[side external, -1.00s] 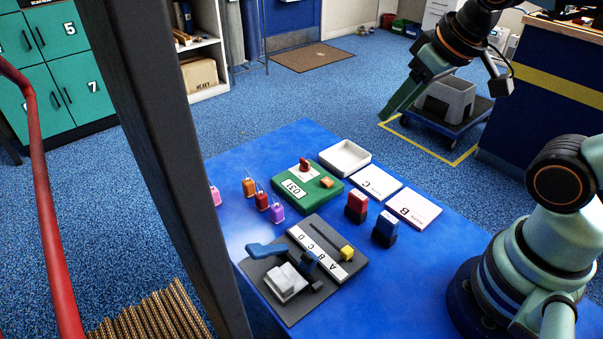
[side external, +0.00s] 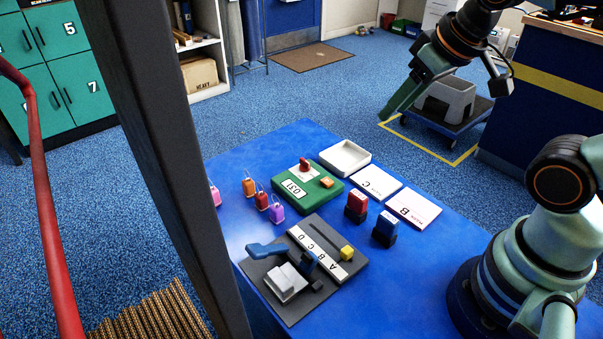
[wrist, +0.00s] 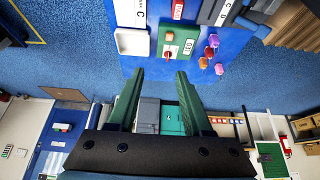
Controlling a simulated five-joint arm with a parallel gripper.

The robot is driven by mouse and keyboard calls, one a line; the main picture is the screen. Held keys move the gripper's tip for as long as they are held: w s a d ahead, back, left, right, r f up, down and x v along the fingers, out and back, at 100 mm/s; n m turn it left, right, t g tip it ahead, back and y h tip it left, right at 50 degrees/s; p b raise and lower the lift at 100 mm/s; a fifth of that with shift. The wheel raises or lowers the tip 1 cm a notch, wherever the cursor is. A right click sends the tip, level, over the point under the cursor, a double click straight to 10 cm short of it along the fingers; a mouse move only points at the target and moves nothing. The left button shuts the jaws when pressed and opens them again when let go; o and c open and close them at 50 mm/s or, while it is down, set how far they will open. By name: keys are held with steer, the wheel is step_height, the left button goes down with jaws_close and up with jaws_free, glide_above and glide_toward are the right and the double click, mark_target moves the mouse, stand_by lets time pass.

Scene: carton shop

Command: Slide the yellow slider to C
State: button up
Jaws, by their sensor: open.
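The yellow slider (side external: 347,253) sits at the lower-right end of a dark slot on a grey plate (side external: 290,312). A white strip (side external: 318,255) with the letters A to D runs beside the slot. The slider is nearest the end letter that looks like A; C is farther up the strip. My gripper (side external: 386,113) is open and empty, high up and beyond the far side of the blue table, well away from the slider. Its two green fingers (wrist: 160,72) stand apart in the wrist view. The plate is partly cut off there and I cannot make out the slider.
A blue lever (side external: 265,249) and white block (side external: 284,281) share the plate. Behind are a green box (side external: 307,196), small coloured padlocks (side external: 277,212) and a white tray (side external: 345,158). Red (side external: 356,205) and blue (side external: 386,226) stamps stand right of the plate, by cards B and C.

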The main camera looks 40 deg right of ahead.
steer(key=shift+o, duration=0.4)
steer(key=shift+a+f, duration=0.1)
steer(key=g, duration=0.6)
glide_toward(347, 249)
steer(key=f, duration=0.8)
steer(key=shift+s+f, duration=0.25)
steer(key=shift+f, duration=0.1)
jaws_close()
stand_by(0.6)
